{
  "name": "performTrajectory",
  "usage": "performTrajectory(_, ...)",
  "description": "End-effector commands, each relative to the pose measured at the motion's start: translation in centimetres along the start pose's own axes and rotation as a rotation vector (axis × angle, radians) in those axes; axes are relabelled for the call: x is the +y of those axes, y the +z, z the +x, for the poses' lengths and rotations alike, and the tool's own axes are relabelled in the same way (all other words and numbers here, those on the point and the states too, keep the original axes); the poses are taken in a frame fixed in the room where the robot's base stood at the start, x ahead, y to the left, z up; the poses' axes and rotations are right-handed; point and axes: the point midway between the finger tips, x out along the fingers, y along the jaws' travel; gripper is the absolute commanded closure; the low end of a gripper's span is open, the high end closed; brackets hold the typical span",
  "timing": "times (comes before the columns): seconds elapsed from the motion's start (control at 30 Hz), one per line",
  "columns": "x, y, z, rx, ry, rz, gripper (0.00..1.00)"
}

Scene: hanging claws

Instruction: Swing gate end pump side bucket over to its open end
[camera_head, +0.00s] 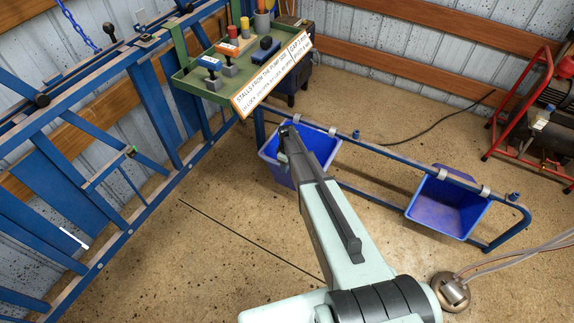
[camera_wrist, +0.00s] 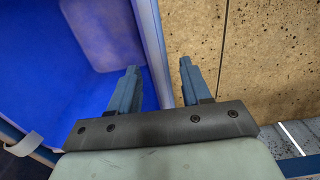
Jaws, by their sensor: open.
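A blue bucket (camera_head: 324,148) hangs from a blue tubular rail (camera_head: 375,149), nearer the blue gate. My arm covers its middle in the head view. The bucket's inside (camera_wrist: 75,40) lies to the left finger's side and bare floor to the right finger's side. Contact with the rim cannot be told. A second blue bucket (camera_head: 445,208) hangs farther right on the rail, near its bent end.
A blue steel gate (camera_head: 90,180) stands at left. A green tray (camera_head: 215,85) holds several valve-like parts and a sign (camera_head: 272,75). A red-framed machine (camera_head: 530,110) stands at right. A round metal fitting with hoses (camera_head: 450,291) is at lower right. The middle floor is clear.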

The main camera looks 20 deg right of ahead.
Motion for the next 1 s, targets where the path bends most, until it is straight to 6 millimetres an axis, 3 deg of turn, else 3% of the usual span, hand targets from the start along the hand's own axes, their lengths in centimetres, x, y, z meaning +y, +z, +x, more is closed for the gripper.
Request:
performTrajectory(0.07, 0.0, 0.0, -0.01, 0.0, 0.0, 0.0, 0.54)
performTrajectory(0.53, -0.05, 0.01, -0.02, 0.0, -0.001, 0.0, 0.99)
performTrajectory(1.0, -0.16, 0.01, 0.12, 0.0, 0.001, 0.0, 1.0)
